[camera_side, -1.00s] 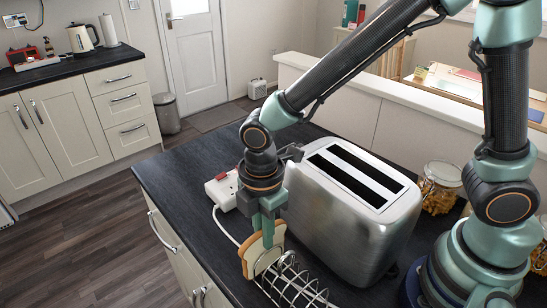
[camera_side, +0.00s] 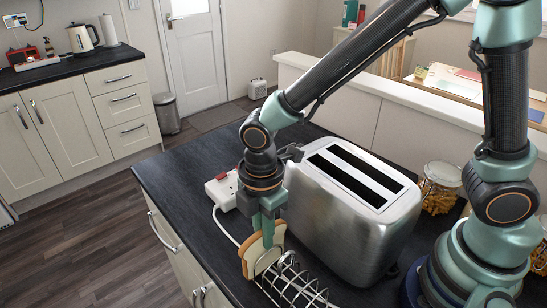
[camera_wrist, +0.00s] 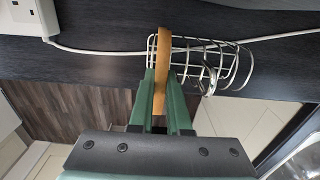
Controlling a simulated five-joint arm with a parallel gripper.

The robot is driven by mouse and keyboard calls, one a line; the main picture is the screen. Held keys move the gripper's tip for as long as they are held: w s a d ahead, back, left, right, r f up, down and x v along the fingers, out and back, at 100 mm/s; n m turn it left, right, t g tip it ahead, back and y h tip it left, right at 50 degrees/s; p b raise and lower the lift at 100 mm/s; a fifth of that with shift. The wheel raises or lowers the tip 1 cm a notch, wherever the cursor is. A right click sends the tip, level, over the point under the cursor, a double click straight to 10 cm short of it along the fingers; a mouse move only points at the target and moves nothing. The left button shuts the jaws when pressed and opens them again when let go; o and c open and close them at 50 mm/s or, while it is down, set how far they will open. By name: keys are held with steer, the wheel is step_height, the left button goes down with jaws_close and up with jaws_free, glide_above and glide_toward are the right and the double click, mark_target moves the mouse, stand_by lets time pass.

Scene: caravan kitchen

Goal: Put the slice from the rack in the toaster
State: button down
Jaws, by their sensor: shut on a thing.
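The slice of bread (camera_side: 252,258) stands upright at the far end of the wire rack (camera_side: 298,284). My gripper (camera_side: 267,238) points down over the slice and is shut on its upper part. In the wrist view the slice (camera_wrist: 161,62) shows edge-on between the green fingers of my gripper (camera_wrist: 161,88), with the rack (camera_wrist: 226,66) around its lower part and to the right. The silver toaster (camera_side: 345,225) stands right of the rack, with two dark, empty-looking slots on top.
A white socket block (camera_side: 222,190) with a red switch and white cable lies on the dark worktop (camera_side: 180,175) behind my gripper. A glass jar (camera_side: 438,187) stands beyond the toaster. The worktop's left edge runs close to the rack.

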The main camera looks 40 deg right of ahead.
stand_by(0.3)
step_height(320, 180, up, 19)
steer(key=s+d+r+m, duration=0.3)
steer(key=d+r+m, duration=0.35)
steer(key=m, duration=0.25)
steer(key=s+d+r+m, duration=0.2)
steer(key=d+r+m, duration=0.4)
steer(key=d+m, duration=0.25)
step_height(320, 180, down, 20)
steer(key=m, duration=0.1)
steer(key=shift+r, duration=0.15)
steer(key=shift+s, duration=0.1)
steer(key=c, duration=0.9)
jaws_free()
